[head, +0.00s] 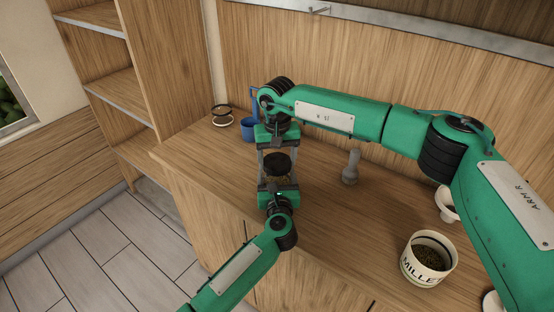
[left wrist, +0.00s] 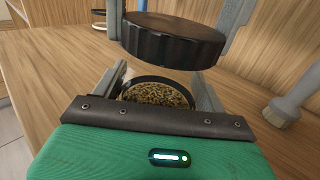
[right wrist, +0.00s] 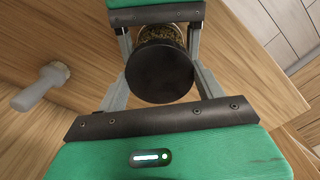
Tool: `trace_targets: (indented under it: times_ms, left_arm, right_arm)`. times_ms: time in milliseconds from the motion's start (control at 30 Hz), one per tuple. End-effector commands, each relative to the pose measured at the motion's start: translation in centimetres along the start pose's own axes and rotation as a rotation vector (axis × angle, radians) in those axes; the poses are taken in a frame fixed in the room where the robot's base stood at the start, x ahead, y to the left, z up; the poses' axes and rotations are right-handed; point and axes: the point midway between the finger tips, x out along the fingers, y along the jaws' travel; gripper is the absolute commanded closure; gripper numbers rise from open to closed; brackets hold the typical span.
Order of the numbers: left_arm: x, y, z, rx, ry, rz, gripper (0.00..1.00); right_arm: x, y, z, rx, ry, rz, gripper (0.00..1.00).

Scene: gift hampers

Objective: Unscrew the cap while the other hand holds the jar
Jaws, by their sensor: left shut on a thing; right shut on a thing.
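The black ridged cap (head: 277,161) is lifted off the jar, with a visible gap in the left wrist view (left wrist: 172,42). My right gripper (right wrist: 160,75) is shut on the cap, one finger on each side. The open jar (left wrist: 158,92) stands directly below, its mouth showing brown grain. My left gripper (head: 277,183) is shut on the jar from the near side. In the right wrist view the cap (right wrist: 160,72) hides most of the jar, and grain shows just beyond it (right wrist: 160,34).
A grey brush (head: 350,168) stands right of the jar.

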Motion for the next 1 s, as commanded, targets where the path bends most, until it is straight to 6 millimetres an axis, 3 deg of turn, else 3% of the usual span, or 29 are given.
trace_targets:
  times_ms: [400,833,1000]
  left_arm:
    - [0.0,0.0,0.0,0.000,0.000,-0.001,0.90]
    - [0.0,0.0,0.0,0.000,0.000,0.000,0.90]
    - [0.0,0.0,0.0,0.000,0.000,0.001,0.90]
  right_arm:
    - [-1.6,0.0,-0.1,0.001,0.002,0.000,0.58]
    - [-1.9,0.0,0.0,0.000,0.000,0.000,0.58]
    - [-3.3,0.0,-0.1,0.000,0.002,-0.001,0.58]
